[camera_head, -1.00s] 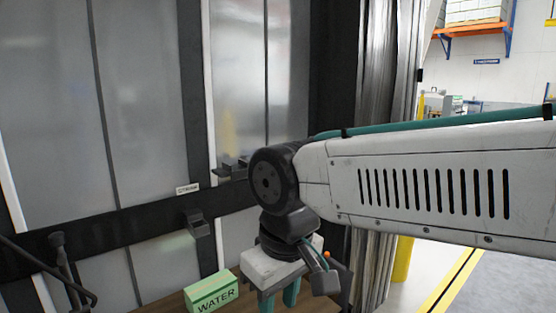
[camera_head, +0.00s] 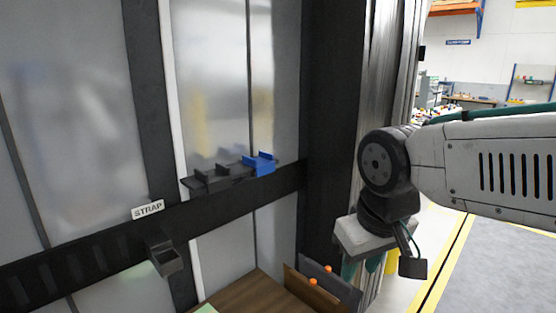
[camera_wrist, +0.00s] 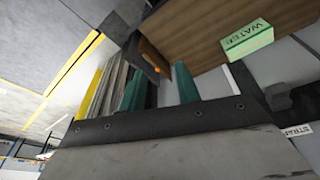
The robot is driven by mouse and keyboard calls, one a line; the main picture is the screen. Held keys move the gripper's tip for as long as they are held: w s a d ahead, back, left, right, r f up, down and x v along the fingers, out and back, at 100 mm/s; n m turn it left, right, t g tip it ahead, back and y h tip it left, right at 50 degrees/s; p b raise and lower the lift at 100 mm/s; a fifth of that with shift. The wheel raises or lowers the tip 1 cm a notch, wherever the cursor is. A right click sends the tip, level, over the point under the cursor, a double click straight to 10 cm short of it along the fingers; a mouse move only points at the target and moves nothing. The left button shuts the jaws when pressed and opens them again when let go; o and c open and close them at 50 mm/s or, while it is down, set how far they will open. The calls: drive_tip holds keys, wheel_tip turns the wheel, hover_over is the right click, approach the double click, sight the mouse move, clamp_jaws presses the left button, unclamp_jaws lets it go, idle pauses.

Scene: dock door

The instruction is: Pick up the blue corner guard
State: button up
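The blue corner guard (camera_head: 260,164) sits on a small black ledge on the dark horizontal rail of the door in the head view, at the right end of a row of similar black pieces (camera_head: 215,175). It does not show in the wrist view. My gripper (camera_head: 362,268) points down to the right of the guard and lower, well apart from it, beside the dark door frame. In the wrist view its two teal fingers (camera_wrist: 161,92) stand apart with nothing between them.
A STRAP label (camera_head: 148,209) and an empty black bracket (camera_head: 165,259) are on the rail to the left. A green WATER box (camera_wrist: 248,38) lies on the wood.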

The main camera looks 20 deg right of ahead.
drive_tip(key=w+d+r+t+h, duration=0.1)
drive_tip(key=w+t, duration=0.1)
drive_tip(key=w, duration=0.5)
drive_tip(key=w+d+t, duration=0.2)
drive_tip(key=w+t, duration=0.1)
drive_tip(key=w, duration=0.5)
drive_tip(key=n+t+y, duration=0.4)
drive_tip(key=t+y, duration=0.3)
drive_tip(key=t, duration=0.1)
approach(256, 162)
drive_tip(key=w+f, duration=0.2)
drive_tip(key=w, duration=0.2)
drive_tip(key=shift+w+a+r+n+t+y, duration=0.2)
drive_tip(key=shift+a+r+n+t+y, duration=0.2)
drive_tip(key=shift+y, duration=0.2)
drive_tip(key=shift+w+a, duration=0.2)
drive_tip(key=shift+a, duration=0.05)
drive_tip(key=x, duration=0.7)
drive_tip(key=shift+w, duration=0.1)
clamp_jaws()
